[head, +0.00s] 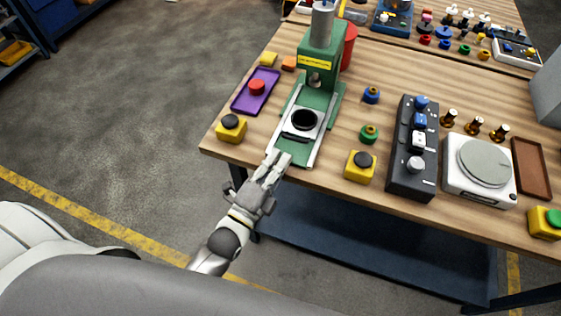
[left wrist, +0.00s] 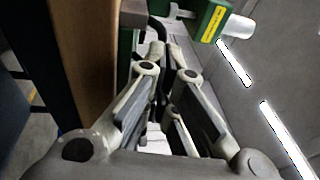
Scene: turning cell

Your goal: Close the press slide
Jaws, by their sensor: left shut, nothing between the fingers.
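The green press (head: 320,70) stands near the left end of the wooden bench, and its yellow label shows at the top of the left wrist view (left wrist: 212,22). Its pale slide (head: 318,118), with a round black nest (head: 303,119), sits on the rails in front of the press column, out from under the ram. A dark handle shows at the slide's front. My left gripper (head: 278,160) is shut and empty at the front end of the press base, near the bench edge. Whether it touches the base or slide is unclear. My right gripper is not in view.
A yellow box with a black button (head: 231,128) and a purple tray (head: 255,91) lie left of the press. Another yellow button box (head: 360,167), a green knob (head: 369,134) and a dark control box (head: 413,150) stand right. Open floor lies left of the bench.

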